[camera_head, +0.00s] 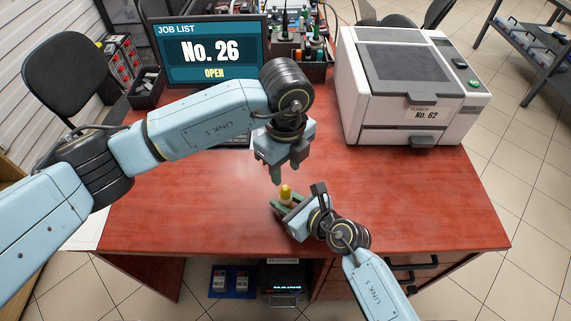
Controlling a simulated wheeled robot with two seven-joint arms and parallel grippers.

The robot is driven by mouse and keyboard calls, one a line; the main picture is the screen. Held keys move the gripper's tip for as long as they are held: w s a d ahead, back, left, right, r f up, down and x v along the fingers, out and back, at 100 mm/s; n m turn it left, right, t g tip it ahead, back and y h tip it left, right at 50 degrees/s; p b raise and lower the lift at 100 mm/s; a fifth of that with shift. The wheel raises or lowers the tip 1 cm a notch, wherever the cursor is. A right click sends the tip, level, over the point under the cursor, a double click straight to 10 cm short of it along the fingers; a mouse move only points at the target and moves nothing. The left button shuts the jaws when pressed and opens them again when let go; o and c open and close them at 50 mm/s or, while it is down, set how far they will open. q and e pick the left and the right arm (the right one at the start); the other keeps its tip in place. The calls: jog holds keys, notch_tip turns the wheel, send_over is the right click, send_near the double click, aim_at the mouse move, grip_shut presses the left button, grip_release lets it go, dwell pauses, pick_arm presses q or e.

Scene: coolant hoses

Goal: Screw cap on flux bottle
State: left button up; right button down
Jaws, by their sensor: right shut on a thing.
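The small flux bottle (286,197) stands upright near the front middle of the red table, with a yellow top and a pale body below it. I cannot tell if the yellow top is a separate cap. My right gripper (289,206) reaches in from the lower right and is shut on the bottle, hiding its lower part. My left gripper (284,172) points down just above and slightly left of the yellow top, apart from it. Its two fingers look spread, with nothing seen between them.
The red table (420,200) is clear to the left and right of the grippers. A monitor (210,55) stands at the back left, a white printer-like machine (400,125) at the back right. A holder with several bottles (300,55) is between them.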

aim_at(285, 188)
pick_arm(q)
jog(key=shift+f, duration=4.05)
grip_shut()
jog(key=m, duration=0.6)
jog(key=shift+m, duration=0.4)
jog(key=shift+o, duration=0.4)
grip_release()
jog(key=shift+r, duration=0.1)
